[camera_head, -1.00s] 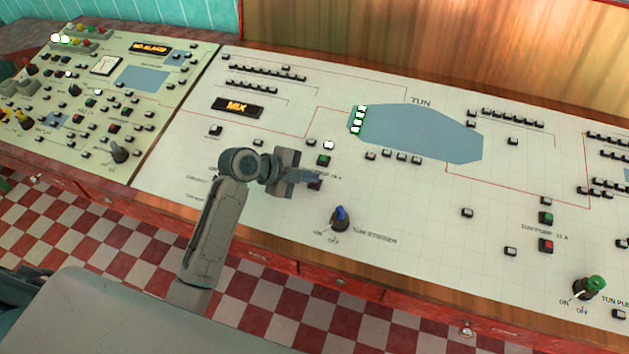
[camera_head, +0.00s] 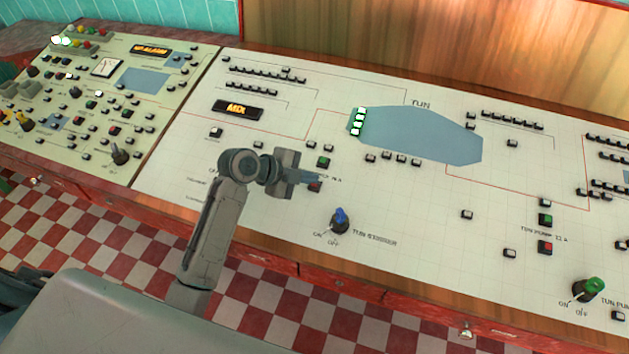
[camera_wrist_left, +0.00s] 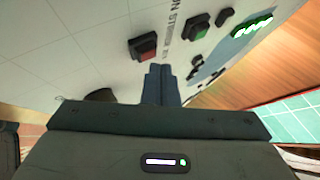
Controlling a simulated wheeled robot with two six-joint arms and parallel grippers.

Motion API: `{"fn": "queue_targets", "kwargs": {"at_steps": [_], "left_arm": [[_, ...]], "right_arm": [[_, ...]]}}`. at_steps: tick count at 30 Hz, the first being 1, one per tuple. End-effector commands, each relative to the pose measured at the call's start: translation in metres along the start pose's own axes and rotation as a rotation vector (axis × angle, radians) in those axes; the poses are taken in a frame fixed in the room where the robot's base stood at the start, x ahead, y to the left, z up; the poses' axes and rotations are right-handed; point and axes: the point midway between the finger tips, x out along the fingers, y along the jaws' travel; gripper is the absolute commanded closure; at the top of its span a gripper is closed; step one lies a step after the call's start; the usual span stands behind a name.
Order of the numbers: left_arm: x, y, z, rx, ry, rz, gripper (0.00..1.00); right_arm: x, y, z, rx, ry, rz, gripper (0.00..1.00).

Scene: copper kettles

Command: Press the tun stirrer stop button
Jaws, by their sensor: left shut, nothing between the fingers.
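The red stop button (camera_head: 315,187) is in a black square housing on the pale panel, partly hidden by my left gripper in the head view. In the left wrist view the red button (camera_wrist_left: 145,44) lies just beyond and a little left of the fingertips, with a visible gap. The green button (camera_head: 324,162) is beside it; it also shows in the left wrist view (camera_wrist_left: 199,29). My left gripper (camera_head: 314,179) is shut and empty, its fingers pointing at the panel; the fingers also show in the left wrist view (camera_wrist_left: 160,72). My right gripper is not in view.
A blue-topped stirrer switch (camera_head: 340,217) stands up from the panel in front of the gripper. A small square lamp (camera_head: 328,147) sits behind the green button and looks unlit. A blue tun display (camera_head: 420,135) lies further back. Panel surface around the buttons is mostly clear.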

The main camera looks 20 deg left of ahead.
Motion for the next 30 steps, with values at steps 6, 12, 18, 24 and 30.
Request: {"fn": "queue_targets", "kwargs": {"at_steps": [6, 12, 18, 24, 30], "left_arm": [[-0.003, -0.002, -0.002, 0.000, 0.000, 0.000, 1.00], [-0.004, -0.003, -0.003, 0.000, 0.000, 0.000, 1.00], [-0.014, -0.011, -0.010, 0.002, 0.000, -0.001, 1.00], [-0.029, -0.022, -0.021, 0.000, 0.000, -0.001, 1.00], [-0.038, -0.028, -0.028, 0.000, 0.000, 0.000, 1.00]], "right_arm": [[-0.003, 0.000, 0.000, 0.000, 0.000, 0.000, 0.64], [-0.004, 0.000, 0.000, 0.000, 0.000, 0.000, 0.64], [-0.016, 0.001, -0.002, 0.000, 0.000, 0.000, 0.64], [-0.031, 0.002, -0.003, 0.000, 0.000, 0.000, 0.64], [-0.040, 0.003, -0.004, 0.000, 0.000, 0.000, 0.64]]}}
